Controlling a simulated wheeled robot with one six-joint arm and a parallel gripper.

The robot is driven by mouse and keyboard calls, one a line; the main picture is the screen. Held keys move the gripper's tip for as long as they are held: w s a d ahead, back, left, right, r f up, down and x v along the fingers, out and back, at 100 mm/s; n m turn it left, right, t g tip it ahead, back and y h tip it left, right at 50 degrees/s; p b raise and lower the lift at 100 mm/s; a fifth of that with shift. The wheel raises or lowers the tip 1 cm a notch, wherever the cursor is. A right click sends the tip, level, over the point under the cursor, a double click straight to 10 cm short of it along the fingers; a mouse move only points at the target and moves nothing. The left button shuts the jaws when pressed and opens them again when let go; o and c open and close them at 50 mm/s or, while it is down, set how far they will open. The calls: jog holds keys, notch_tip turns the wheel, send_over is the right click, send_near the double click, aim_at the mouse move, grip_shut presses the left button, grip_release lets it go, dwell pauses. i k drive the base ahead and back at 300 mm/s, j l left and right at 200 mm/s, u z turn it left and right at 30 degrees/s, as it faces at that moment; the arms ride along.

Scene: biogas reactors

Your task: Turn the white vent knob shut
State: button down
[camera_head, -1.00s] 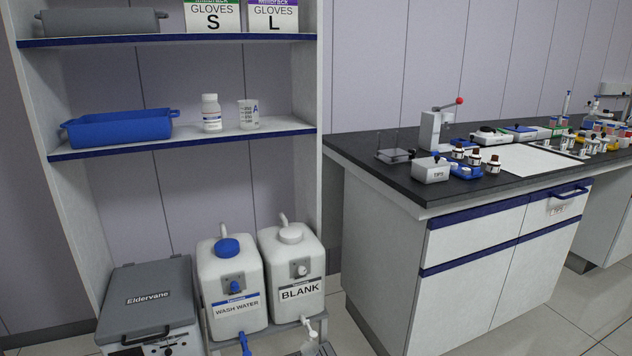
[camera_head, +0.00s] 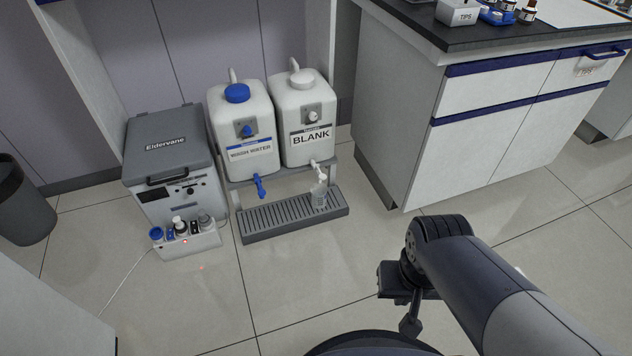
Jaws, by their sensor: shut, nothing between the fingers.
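The white vent knob (camera_head: 311,116) is on a grey plate high on the front of the white BLANK carboy (camera_head: 303,92). Its exact turn angle is too small to read. The carboy stands upright on a low grey stand, with a white cap on top and a white tap (camera_head: 319,168) low on its front. My gripper (camera_head: 410,326) is at the lower middle right, pointing down and shut, with nothing seen in it. It is well apart from the knob, to its right and nearer to me.
The WASH WATER carboy (camera_head: 241,118) with a blue knob (camera_head: 247,131) stands just left. A clear cup (camera_head: 319,194) sits on the drip tray (camera_head: 262,224) under the white tap. A grey cooler (camera_head: 169,146) and bottle rack (camera_head: 187,241) are left; a bench (camera_head: 402,122) is right. Floor is open in front.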

aim_at(313, 116)
jog(key=i+j, duration=0.25)
jog(key=i, duration=0.15)
jog(key=i+j+u, duration=0.1)
jog(key=i+j, duration=0.15)
jog(key=i, duration=0.2)
jog(key=i+j, duration=0.25)
jog(key=i, duration=0.2)
